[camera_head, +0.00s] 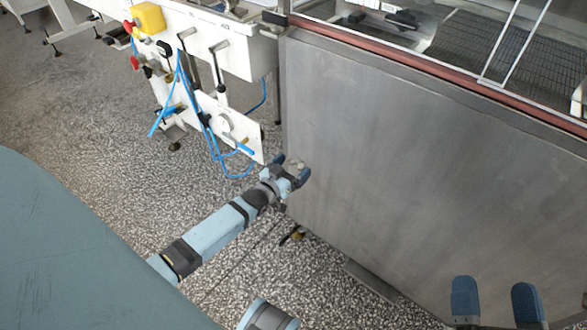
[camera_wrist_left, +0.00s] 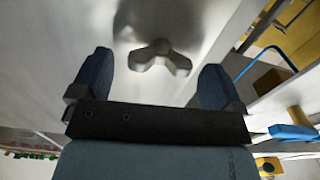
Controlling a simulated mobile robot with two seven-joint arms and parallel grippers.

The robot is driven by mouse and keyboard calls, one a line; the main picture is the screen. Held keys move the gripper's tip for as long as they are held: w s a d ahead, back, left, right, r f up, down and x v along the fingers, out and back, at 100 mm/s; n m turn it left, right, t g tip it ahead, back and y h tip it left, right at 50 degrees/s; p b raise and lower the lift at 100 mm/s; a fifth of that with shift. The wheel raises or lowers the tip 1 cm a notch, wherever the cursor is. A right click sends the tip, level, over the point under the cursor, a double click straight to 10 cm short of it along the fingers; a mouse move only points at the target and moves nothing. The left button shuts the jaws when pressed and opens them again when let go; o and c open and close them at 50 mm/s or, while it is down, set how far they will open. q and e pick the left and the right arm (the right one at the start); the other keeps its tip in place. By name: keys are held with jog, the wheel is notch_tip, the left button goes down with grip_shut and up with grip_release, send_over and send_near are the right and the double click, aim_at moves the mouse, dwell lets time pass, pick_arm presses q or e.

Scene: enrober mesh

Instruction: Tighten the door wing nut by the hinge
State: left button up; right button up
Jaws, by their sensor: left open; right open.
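The door wing nut (camera_wrist_left: 160,53) is a small grey two-winged piece on the pale metal door, seen in the left wrist view. In the head view the wing nut (camera_head: 297,163) shows as a small pale spot, partly hidden by the gripper. My left gripper (camera_head: 291,168) is open in front of it. In the left wrist view the two blue fingers of my left gripper (camera_wrist_left: 158,82) stand apart on either side of the wing nut, which lies just beyond them. My right gripper (camera_head: 498,300) is open and empty at the lower right, in front of the door panel (camera_head: 420,170).
A white machine frame (camera_head: 205,45) with blue hoses (camera_head: 212,135), levers and a yellow box (camera_head: 149,18) stands left of the door. A reddish rail (camera_head: 430,68) and glazed cover run above the panel. Speckled floor (camera_head: 90,110) is open at the left.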

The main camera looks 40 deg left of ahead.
pick_arm(q)
jog(key=shift+w, duration=0.35)
